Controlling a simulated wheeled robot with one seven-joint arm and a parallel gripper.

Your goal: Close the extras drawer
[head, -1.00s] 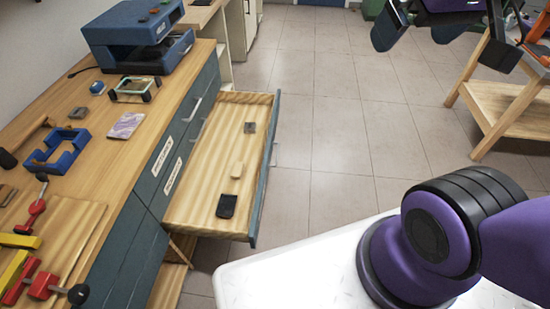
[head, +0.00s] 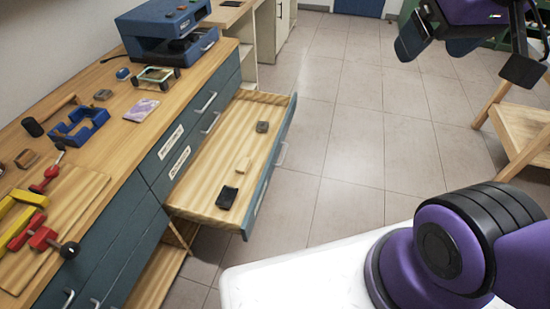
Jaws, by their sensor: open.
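One drawer (head: 190,202) of the blue-grey workbench stands pulled far out; I take it to be the extras drawer, though its label cannot be read. My gripper (head: 436,44) is at the upper right, partly cut off by the frame edge. It is open, empty, and well apart from the drawer.
The workbench (head: 110,140) holds a blue machine (head: 165,32), a blue frame (head: 79,127), clamps (head: 35,225) and small parts. A wooden stand (head: 520,125) is at the right. Tiled floor (head: 350,140) lies clear between drawer and stand.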

